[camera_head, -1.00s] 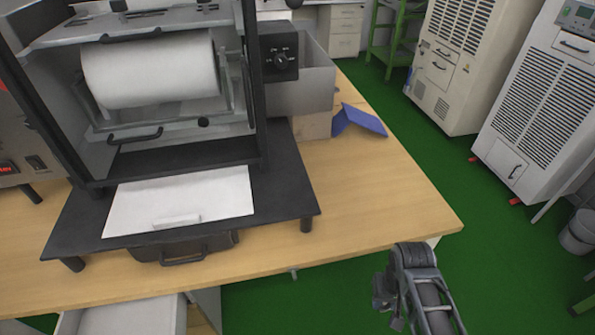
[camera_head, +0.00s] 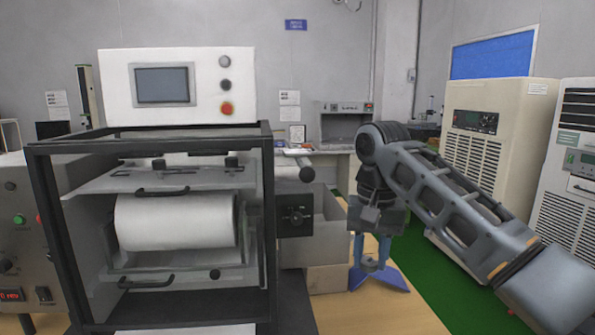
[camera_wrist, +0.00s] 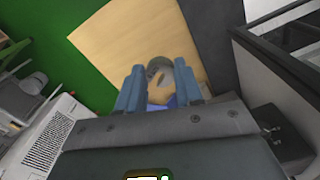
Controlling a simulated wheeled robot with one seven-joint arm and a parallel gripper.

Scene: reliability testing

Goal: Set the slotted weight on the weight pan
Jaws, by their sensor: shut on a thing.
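My gripper (camera_head: 371,265) hangs fingers-down to the right of the machine in the head view. Its blue fingers are shut on a small grey piece, the slotted weight (camera_head: 372,263), held above the table. In the wrist view, my gripper (camera_wrist: 160,88) has the rounded grey weight (camera_wrist: 182,72) between its fingertips, with a gap in it showing wood colour behind. I cannot pick out the weight pan for certain. The black-framed machine (camera_head: 270,220) has a white roller (camera_head: 175,222) inside and stands left of my gripper.
A blue folded piece (camera_head: 392,280) lies on the wooden table (camera_head: 375,318) below and behind my gripper. A grey box (camera_head: 325,240) with a black knob unit (camera_head: 296,214) is at the machine's right side. Beige cabinets (camera_head: 470,150) stand at the right over green floor.

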